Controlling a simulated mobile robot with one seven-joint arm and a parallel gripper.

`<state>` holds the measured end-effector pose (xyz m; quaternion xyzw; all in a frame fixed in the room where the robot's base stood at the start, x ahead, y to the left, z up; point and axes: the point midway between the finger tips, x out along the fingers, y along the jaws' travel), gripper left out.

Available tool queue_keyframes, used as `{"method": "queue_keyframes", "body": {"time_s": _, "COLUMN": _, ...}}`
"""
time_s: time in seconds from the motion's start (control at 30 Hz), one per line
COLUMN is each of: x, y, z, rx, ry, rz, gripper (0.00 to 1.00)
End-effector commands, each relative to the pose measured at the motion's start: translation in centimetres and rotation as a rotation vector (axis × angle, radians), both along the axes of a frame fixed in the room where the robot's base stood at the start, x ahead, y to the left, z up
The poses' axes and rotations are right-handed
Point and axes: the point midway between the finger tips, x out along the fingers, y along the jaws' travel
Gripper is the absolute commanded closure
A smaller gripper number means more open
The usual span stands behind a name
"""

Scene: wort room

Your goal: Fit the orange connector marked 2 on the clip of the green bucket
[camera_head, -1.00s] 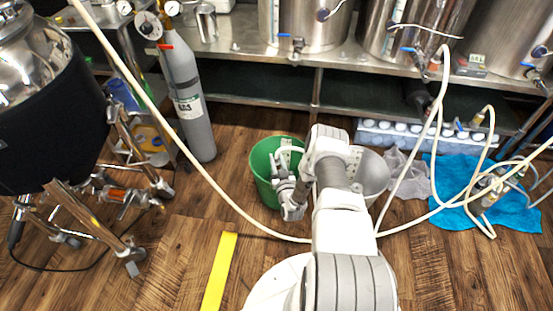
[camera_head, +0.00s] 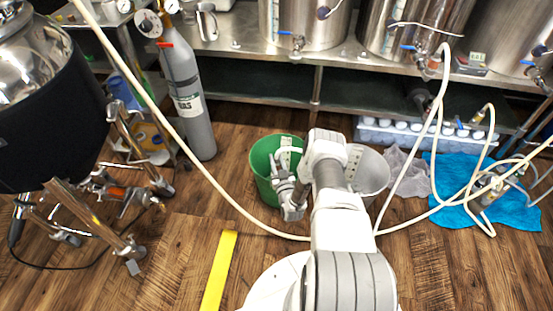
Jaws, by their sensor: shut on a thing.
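The green bucket (camera_head: 262,165) stands on the floor in the middle, partly behind my arm. A pale scale strip shows on its inner wall. My gripper (camera_head: 290,208) is at the bucket's right front side, low and overlapping its rim in the picture. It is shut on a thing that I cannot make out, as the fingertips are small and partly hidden. I cannot pick out the orange connector marked 2, nor the clip on the bucket.
A white bucket (camera_head: 374,172) stands right of my arm. A long cream hose (camera_head: 225,196) crosses the floor. A grey gas cylinder (camera_head: 188,100) stands at back left, a black vessel (camera_head: 50,115) at far left. A blue cloth (camera_head: 515,210) lies at right.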

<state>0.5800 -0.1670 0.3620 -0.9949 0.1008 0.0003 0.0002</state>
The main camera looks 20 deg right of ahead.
Motion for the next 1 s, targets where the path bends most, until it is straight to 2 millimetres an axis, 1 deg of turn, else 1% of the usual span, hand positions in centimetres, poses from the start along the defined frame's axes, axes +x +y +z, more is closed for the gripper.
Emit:
{"method": "queue_keyframes", "body": {"time_s": 0.57, "x": 0.0, "y": 0.0, "z": -1.1, "rx": -0.001, "ry": 0.0, "rz": 0.0, "gripper": 1.0}}
{"method": "queue_keyframes", "body": {"time_s": 0.6, "x": 0.0, "y": 0.0, "z": -1.1, "rx": -0.001, "ry": -0.001, "rz": 0.0, "gripper": 0.68}}
{"method": "queue_keyframes", "body": {"time_s": 0.77, "x": 0.0, "y": 0.0, "z": -1.1, "rx": 0.0, "ry": -0.001, "rz": 0.0, "gripper": 0.39}}
{"method": "queue_keyframes", "body": {"time_s": 0.8, "x": 0.0, "y": 0.0, "z": -1.1, "rx": 0.0, "ry": 0.0, "rz": 0.0, "gripper": 0.36}}
{"method": "queue_keyframes", "body": {"time_s": 1.0, "x": 0.0, "y": 0.0, "z": -1.2, "rx": 0.0, "ry": 0.001, "rz": 0.0, "gripper": 0.36}}
